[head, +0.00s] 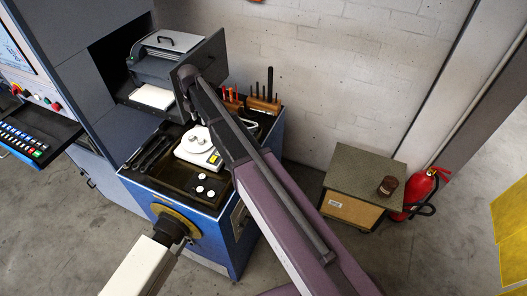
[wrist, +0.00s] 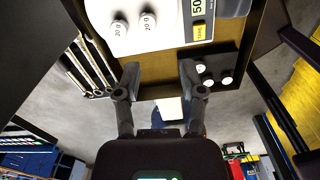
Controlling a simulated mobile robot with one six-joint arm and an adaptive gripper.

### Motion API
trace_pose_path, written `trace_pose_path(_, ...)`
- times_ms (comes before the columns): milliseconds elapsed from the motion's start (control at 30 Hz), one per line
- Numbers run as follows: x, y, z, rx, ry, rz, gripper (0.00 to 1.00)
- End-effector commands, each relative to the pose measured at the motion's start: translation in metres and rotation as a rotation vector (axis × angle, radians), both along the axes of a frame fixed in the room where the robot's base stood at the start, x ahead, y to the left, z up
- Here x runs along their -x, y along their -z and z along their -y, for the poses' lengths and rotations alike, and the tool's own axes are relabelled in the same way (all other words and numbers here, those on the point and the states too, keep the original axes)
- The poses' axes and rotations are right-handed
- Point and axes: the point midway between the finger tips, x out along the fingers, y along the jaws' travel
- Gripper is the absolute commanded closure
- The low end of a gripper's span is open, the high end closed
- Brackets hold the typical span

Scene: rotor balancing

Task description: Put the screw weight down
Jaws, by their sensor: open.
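Two white screw weights marked "20 g", the left one (wrist: 118,27) and the right one (wrist: 148,21), stand on the pan of the white scale (wrist: 172,36) in the wrist view. The scale (head: 211,160) also shows on the blue cart in the head view. Several white-topped weights (wrist: 200,68) sit in a black holder to the right of my gripper (wrist: 159,74). My gripper is open, with nothing between its fingertips. In the wrist view the fingertips lie beside the scale, over the brown tray surface; their height above it is unclear.
Wrenches (head: 151,150) lie left of the scale. Screwdrivers (head: 231,96) and other tools (head: 264,102) stand in wooden racks behind it. A grey printer-like machine (head: 166,62) stands beyond. A small cabinet (head: 352,184) and a red fire extinguisher (head: 419,190) stand at the right.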

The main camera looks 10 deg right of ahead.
Motion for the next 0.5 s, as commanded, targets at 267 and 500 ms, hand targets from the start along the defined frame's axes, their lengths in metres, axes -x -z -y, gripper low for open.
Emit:
trace_pose_path(267,0.045,0.000,0.052,0.000,0.416,0.000,0.48)
trace_pose_path(500,0.089,0.000,0.097,0.001,0.850,0.000,0.48)
